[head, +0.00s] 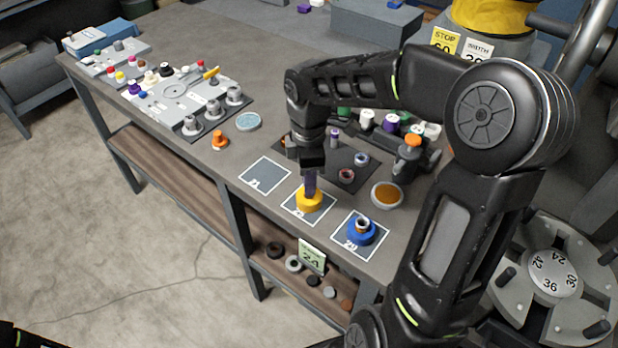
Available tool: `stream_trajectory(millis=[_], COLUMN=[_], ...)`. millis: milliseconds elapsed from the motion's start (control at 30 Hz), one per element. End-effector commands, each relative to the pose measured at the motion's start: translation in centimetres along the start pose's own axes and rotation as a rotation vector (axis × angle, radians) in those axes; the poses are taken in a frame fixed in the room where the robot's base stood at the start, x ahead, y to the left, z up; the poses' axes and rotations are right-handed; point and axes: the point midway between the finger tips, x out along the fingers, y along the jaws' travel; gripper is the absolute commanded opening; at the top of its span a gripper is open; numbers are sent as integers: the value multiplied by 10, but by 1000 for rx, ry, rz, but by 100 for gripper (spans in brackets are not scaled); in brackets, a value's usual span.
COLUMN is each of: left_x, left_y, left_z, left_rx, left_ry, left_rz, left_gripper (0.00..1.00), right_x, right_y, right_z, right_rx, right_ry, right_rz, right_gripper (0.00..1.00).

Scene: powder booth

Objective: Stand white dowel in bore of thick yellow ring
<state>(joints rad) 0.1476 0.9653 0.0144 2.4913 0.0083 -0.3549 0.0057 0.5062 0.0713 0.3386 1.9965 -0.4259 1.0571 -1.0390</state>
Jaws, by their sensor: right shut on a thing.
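The thick yellow ring (309,204) lies on the middle of the marked squares near the table's front edge. My right gripper (310,176) points straight down right above it. I cannot pick out a white dowel with certainty. My left gripper is not in view.
A blue ring with a smaller ring on it (361,232) stands on the right square. The left square (265,174) is empty. An orange-filled dish (387,195) and a dark mat (328,158) with small parts lie close to my right gripper. An orange-topped piece (219,140) stands left.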

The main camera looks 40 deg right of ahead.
Motion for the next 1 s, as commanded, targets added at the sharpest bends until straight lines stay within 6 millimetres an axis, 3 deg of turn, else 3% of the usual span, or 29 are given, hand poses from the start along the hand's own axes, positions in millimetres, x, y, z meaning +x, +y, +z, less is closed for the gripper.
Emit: stream_trajectory(millis=[333,367,667,1000], left_x=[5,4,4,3], left_y=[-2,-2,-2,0], left_z=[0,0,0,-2], left_rx=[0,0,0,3], left_ry=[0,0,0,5], left_rz=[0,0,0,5], left_gripper=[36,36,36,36], right_x=[7,6,6,5], right_y=[0,0,0,0], right_z=[0,0,0,0], right_rx=[0,0,0,0], right_ry=[0,0,0,0], right_rz=[0,0,0,1], right_gripper=[0,19,43,43])
